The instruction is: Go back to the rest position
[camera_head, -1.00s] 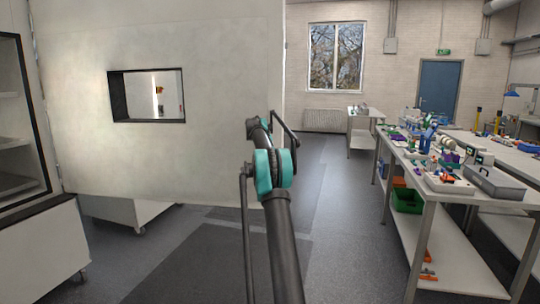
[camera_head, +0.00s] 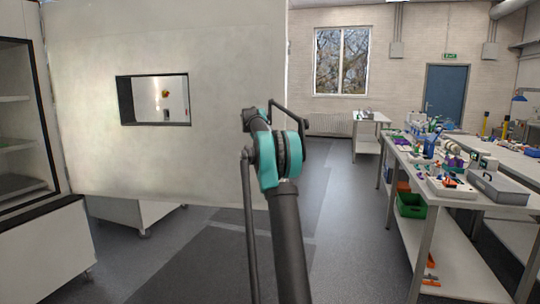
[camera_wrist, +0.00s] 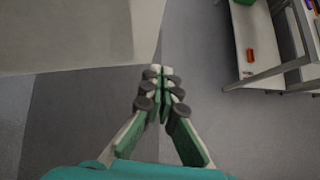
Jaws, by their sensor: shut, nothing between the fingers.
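My gripper (camera_wrist: 161,80) shows in the wrist view with its green and grey fingers pressed together and nothing between them. It points down over bare grey floor, beside the lower edge of a pale panel. In the head view my arm rises through the middle of the picture, and its teal joint stands in front of the white cabinet wall; the gripper's fingers cannot be made out there.
A white cabinet (camera_head: 80,80) with a dark-framed window (camera_head: 153,100) fills the left. A workbench (camera_head: 425,185) with many small items stands right, a green bin (camera_head: 411,206) on its lower shelf. Grey floor (camera_head: 335,200) between them is clear. A blue door (camera_head: 445,95) is behind.

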